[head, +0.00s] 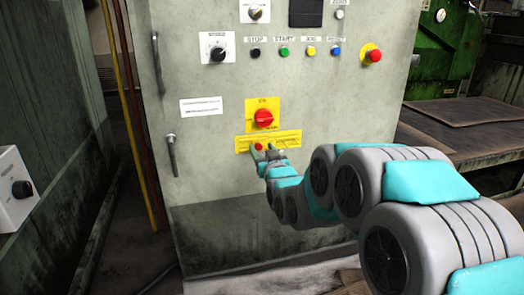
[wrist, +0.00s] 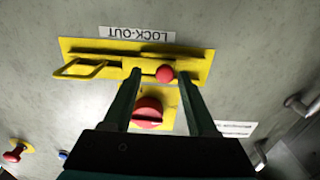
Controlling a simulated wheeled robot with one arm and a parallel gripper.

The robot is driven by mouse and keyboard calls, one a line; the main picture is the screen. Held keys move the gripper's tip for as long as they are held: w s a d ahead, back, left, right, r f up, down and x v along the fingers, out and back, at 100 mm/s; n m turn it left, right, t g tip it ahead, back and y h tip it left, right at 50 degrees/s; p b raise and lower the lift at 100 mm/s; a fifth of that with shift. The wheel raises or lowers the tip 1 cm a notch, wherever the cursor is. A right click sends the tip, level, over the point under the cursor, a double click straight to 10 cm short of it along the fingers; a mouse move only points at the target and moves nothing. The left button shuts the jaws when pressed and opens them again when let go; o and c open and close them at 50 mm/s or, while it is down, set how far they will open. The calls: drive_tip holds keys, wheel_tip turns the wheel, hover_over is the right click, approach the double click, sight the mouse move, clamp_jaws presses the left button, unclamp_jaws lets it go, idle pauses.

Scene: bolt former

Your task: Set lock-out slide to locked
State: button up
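The wrist view is upside down. There the knob sits toward the right part of the slot, and a yellow hasp loop (wrist: 80,69) sticks out at the left. In the head view the yellow plate (head: 292,135) is low on the cabinet, with the red knob (head: 259,147) near its left part. My gripper (wrist: 160,73) is open, its fingertips on either side of the knob, with gaps showing. Contact with the plate cannot be told.
A red rotary switch (head: 263,118) on a yellow backing sits beside the plate, between my fingers in the wrist view. Stop, start and other buttons (head: 284,51) and a red emergency button (head: 372,56) are higher up. Door handles (head: 171,155) project at the cabinet's left.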

drive_tip(key=v, duration=0.7)
drive_tip(key=shift+s, duration=0.4)
drive_tip(key=shift+d, duration=0.15)
drive_tip(key=s+d+f+m+g+h+p, duration=0.1)
drive_tip(key=s+d+f+g+h+p, duration=0.15)
drive_tip(key=s+d+g, duration=0.45)
drive_tip(key=s+d+f+m+g+h+p, duration=0.1)
drive_tip(key=s+d+f+g+h+p, duration=0.2)
drive_tip(key=s, duration=0.9)
drive_tip(key=s+d+r+g+p, duration=0.1)
drive_tip(key=s+g, duration=0.2)
drive_tip(key=s, duration=0.5)
drive_tip(key=s+d+g+p, duration=0.1)
drive_tip(key=s+g+p, duration=0.1)
drive_tip(key=s, duration=0.7)
drive_tip(key=s+d+r+m+g+p, duration=0.1)
drive_tip(key=s+g, duration=0.3)
drive_tip(key=s, duration=0.4)
drive_tip(key=shift+s+d+r+p, duration=0.3)
drive_tip(key=shift+d+r+p, duration=0.05)
drive_tip(key=shift+d+p, duration=0.25)
